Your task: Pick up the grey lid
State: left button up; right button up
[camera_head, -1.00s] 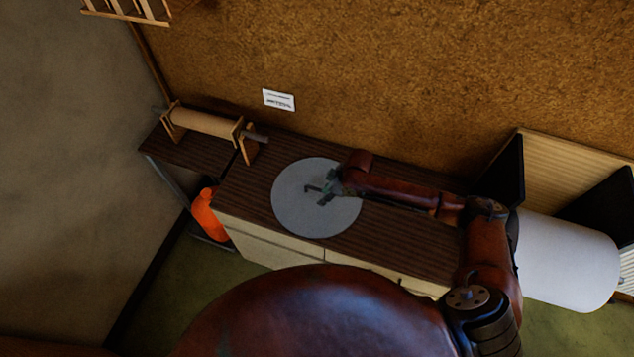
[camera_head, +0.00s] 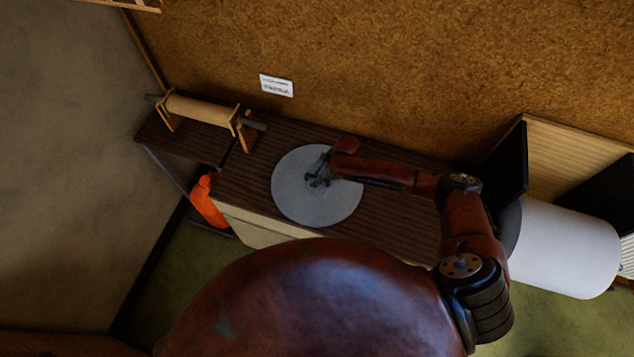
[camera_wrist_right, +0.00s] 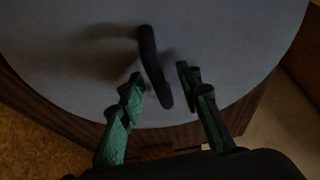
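The grey lid (camera_head: 300,205) is a large round flat disc lying on the dark wood top of the cabinet. In the right wrist view the lid (camera_wrist_right: 235,45) fills most of the picture, and its dark bar handle (camera_wrist_right: 151,58) stands up from it. My right gripper (camera_head: 318,177) is over the lid near its middle. In the right wrist view its green-and-black fingers (camera_wrist_right: 160,76) are apart, one on each side of the handle, with a gap visible on both sides. My left gripper is not in view.
The cabinet top (camera_head: 400,215) is clear right of the lid. A paper roll on a wooden stand (camera_head: 200,108) is at the back left. An orange bottle-like object (camera_head: 207,203) is low at the left. A large white roll (camera_head: 565,250) and dark panels (camera_head: 505,165) are at the right.

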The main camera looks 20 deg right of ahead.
jog(key=c, duration=0.8)
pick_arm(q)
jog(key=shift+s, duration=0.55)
pick_arm(e)
grip_shut()
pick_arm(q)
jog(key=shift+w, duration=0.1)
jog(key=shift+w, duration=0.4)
pick_arm(e)
jog(key=shift+w, duration=0.1)
